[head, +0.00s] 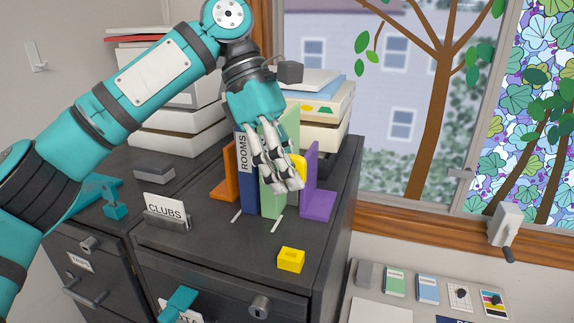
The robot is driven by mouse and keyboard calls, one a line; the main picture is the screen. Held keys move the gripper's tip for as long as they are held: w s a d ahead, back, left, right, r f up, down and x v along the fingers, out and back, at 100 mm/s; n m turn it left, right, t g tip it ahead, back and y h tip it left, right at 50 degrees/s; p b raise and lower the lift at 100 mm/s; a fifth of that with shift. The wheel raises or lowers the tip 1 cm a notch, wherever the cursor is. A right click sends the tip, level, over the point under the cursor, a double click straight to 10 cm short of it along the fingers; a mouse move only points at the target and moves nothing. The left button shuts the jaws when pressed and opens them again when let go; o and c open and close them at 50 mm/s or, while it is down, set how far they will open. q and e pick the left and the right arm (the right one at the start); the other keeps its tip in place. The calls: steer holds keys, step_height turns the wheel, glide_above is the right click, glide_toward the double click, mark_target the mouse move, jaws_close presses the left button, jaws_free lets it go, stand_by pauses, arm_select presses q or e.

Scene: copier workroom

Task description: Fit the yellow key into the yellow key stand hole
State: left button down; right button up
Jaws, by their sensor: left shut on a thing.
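The yellow key (299,166) shows as a small yellow patch at the fingers of my left gripper (289,186). The gripper points down and is shut on it; the white fingers hide most of the key. The yellow key stand (290,260) is a small block with a dark hole on top, on the cabinet top near its front edge. The key is above and behind the stand, apart from it. My right gripper is not in view.
Upright binders, blue (246,180) and green (270,193), stand between an orange bookend (229,172) and a purple bookend (318,205), close to my gripper. A CLUBS card holder (167,218) stands left. The dark cabinet top (225,243) is clear left of the stand.

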arm_select(q)
steer(key=shift+s+f, duration=0.1)
steer(key=shift+f, duration=0.5)
steer(key=shift+s+f, duration=0.1)
steer(key=shift+f, duration=0.25)
step_height(320, 180, down, 3)
steer(key=shift+a+f+b, duration=0.1)
steer(key=shift+f+b, duration=0.05)
steer(key=shift+b, duration=0.45)
steer(key=shift+f, duration=1.55)
steer(key=shift+r+p, duration=0.1)
steer(key=shift+p, duration=0.6)
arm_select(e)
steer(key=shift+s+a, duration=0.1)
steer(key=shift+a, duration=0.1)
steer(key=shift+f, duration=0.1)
arm_select(q)
steer(key=shift+p, duration=0.35)
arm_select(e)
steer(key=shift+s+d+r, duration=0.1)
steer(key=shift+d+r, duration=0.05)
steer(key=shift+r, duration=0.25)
